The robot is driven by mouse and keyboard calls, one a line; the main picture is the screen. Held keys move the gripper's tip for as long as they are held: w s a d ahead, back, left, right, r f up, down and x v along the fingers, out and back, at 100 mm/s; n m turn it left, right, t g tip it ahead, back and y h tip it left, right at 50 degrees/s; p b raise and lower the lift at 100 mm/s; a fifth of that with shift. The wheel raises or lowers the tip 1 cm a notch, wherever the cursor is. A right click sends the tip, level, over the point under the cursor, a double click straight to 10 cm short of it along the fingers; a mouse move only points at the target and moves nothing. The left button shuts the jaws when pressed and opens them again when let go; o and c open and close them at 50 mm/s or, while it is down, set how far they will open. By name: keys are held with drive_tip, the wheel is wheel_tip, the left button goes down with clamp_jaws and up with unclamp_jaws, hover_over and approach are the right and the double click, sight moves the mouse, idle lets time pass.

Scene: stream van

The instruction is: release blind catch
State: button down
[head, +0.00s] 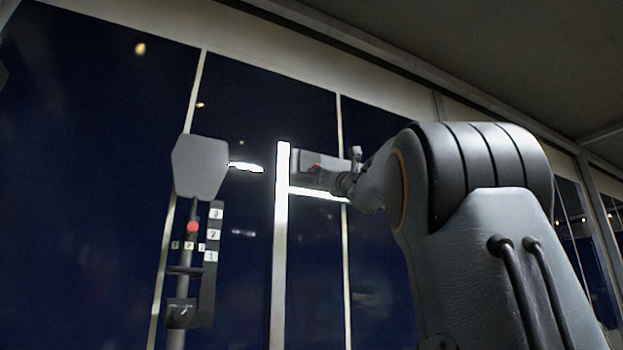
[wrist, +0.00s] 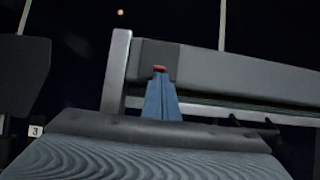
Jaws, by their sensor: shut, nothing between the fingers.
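A small red piece, which looks like the catch (wrist: 160,68), sits at the left part of a long grey housing (wrist: 230,72) in the wrist view. My gripper (wrist: 161,80) is shut and empty, its blue fingers together and pointing at the red piece. The fingertips overlap its lower edge in the picture; I cannot tell whether they touch it. In the head view the red piece (head: 314,167) shows small on the grey housing (head: 335,160), beside my wrist. My fingers are hard to make out there.
A pale upright post (head: 280,250) and a bright crossbar (head: 318,194) stand close to the housing. To the left, a grey panel (head: 200,167) tops a pole with a red knob (head: 193,227) and numbered labels (head: 211,235). Dark windows (head: 90,180) lie behind.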

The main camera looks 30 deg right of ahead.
drive_tip(key=shift+s+r+b, duration=0.25)
drive_tip(key=shift+r+b, duration=0.2)
drive_tip(key=shift+r, duration=0.2)
drive_tip(key=s+f+b, duration=0.2)
drive_tip(key=s+b, duration=0.5)
drive_tip(key=s, duration=0.4)
drive_tip(key=shift+s+a+f, duration=0.15)
drive_tip(key=shift+a+f, duration=0.1)
